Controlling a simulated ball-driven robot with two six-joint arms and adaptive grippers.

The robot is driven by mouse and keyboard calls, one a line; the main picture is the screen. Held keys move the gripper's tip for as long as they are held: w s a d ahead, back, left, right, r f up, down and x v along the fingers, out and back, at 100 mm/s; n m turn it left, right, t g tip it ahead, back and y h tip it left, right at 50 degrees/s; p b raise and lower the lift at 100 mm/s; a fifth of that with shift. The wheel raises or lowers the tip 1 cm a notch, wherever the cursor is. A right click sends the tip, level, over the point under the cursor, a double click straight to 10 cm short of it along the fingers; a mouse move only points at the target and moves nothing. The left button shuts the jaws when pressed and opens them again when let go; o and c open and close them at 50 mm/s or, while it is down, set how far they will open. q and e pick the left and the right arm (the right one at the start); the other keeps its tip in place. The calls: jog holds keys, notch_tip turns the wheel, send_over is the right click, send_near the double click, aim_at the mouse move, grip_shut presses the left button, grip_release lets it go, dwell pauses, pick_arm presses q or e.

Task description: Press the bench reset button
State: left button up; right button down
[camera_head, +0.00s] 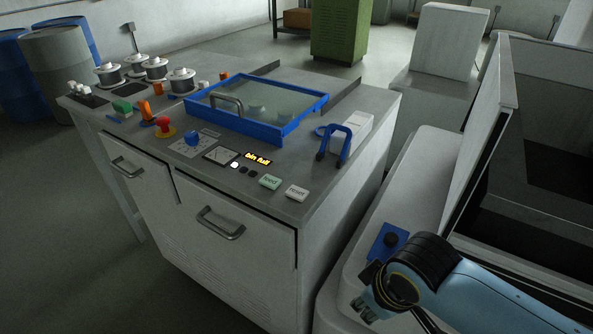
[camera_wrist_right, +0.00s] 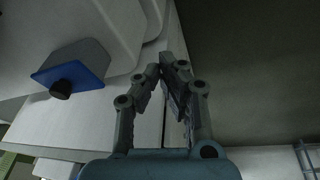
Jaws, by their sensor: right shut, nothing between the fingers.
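The bench (camera_head: 335,175) stands in the middle of the head view. A white button (camera_head: 297,193), whose small label seems to read "reset", sits at the top's front right corner. A green button (camera_head: 270,182) is just left of it. My right gripper (camera_head: 364,308) is low at the right, beside the white machine and away from the buttons. In the right wrist view its fingers (camera_wrist_right: 164,68) are shut and empty. My left gripper is not in view.
The white machine (camera_head: 425,165) fills the right side, with a blue plate and black knob (camera_head: 388,240) near my right arm. On the bench are a blue-framed clear lid (camera_head: 255,105), a blue handle (camera_head: 335,140), a red mushroom knob (camera_head: 164,125) and several spools.

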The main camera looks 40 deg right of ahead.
notch_tip(320, 180, up, 10)
jog(key=w+p, duration=0.2)
jog(key=p, duration=0.1)
notch_tip(320, 180, up, 12)
jog(key=f+n+t+y+p, duration=0.1)
jog(key=n+t+p, duration=0.45)
jog(key=n, duration=0.35)
send_over(294, 193)
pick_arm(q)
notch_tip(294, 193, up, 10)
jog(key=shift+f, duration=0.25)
pick_arm(e)
jog(key=shift+r+t, duration=0.2)
jog(key=shift+t, duration=0.15)
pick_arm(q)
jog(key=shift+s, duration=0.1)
pick_arm(e)
notch_tip(294, 193, down, 8)
jog(key=b, duration=0.7)
jog(key=shift+b, duration=0.3)
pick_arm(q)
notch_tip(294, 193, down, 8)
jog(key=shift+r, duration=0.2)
pick_arm(e)
jog(key=shift+f, duration=0.4)
